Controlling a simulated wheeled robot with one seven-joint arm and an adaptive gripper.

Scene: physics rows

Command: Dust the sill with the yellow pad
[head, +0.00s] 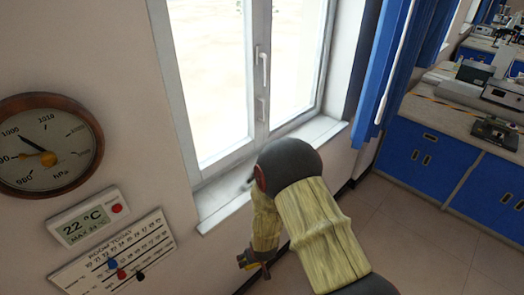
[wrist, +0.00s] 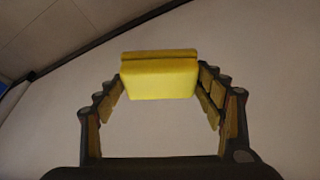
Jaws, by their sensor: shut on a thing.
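The white window sill (head: 222,203) runs along the bottom of the window in the head view. My arm hides its middle, and its right part shows past the arm. My gripper (head: 250,261) is below the level of the sill in the picture, in front of the wall. The yellow pad (wrist: 159,80) is between the fingertips in the wrist view, and my gripper is shut on it. Pale wall lies behind the pad there, and no sill shows in that view. The pad cannot be made out clearly in the head view.
A window with a handle (head: 262,70) stands above the sill. A round gauge (head: 45,145), a thermometer display (head: 88,217) and a calendar board (head: 115,258) hang on the wall at left. Blue curtains (head: 388,70) and blue cabinets (head: 440,165) are at right, with open floor before them.

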